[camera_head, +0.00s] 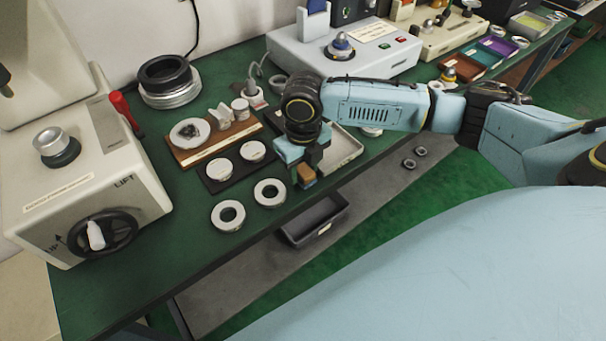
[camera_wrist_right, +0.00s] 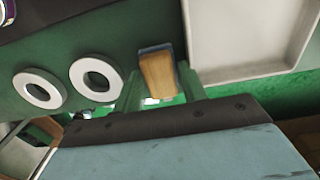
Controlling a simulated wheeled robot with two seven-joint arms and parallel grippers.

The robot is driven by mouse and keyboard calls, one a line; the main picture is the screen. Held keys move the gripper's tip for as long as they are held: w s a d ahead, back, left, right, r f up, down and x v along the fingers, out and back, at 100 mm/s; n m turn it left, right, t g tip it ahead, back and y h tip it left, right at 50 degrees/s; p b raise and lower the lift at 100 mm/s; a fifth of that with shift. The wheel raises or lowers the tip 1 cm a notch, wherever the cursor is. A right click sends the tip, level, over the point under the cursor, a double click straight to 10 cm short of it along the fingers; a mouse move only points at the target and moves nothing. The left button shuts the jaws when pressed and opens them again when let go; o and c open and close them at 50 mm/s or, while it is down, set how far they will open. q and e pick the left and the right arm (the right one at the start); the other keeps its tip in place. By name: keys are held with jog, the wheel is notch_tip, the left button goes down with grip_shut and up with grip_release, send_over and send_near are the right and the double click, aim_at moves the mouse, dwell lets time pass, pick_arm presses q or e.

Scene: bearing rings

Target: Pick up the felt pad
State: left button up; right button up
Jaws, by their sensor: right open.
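A small tan-brown block with a grey edge, which I take to be the felt pad (camera_head: 305,174), is at the table's front edge, right of two pale rings. In the right wrist view the pad (camera_wrist_right: 158,76) shows between the two green-looking fingers. My right gripper (camera_head: 303,164) points down over the pad, with its fingers apart on either side of it. Whether a finger touches the pad cannot be told. The arm and fingers hide part of the pad in the head view. My left gripper is in neither view.
Two pale rings (camera_head: 228,215) lie left of the pad. A dark board (camera_head: 220,180) with two white discs stands behind them. A shallow light tray (camera_head: 345,150) is close on the right. A black bin (camera_head: 314,220) sits lower, beyond the table edge.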

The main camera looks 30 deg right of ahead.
aim_at(303, 169)
jog(key=shift+f, duration=0.3)
jog(key=c, duration=0.6)
notch_tip(303, 169, up, 10)
jog(key=shift+f+p, duration=0.1)
jog(key=shift+p, duration=1.05)
jog(key=shift+c, duration=0.2)
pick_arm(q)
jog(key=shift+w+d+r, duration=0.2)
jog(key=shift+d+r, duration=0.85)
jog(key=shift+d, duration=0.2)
pick_arm(e)
jog(key=shift+r, duration=0.2)
jog(key=o, duration=0.4)
jog(key=shift+c, duration=1.2)
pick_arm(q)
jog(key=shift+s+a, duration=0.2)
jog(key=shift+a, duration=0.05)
pick_arm(e)
jog(key=shift+c, duration=0.3)
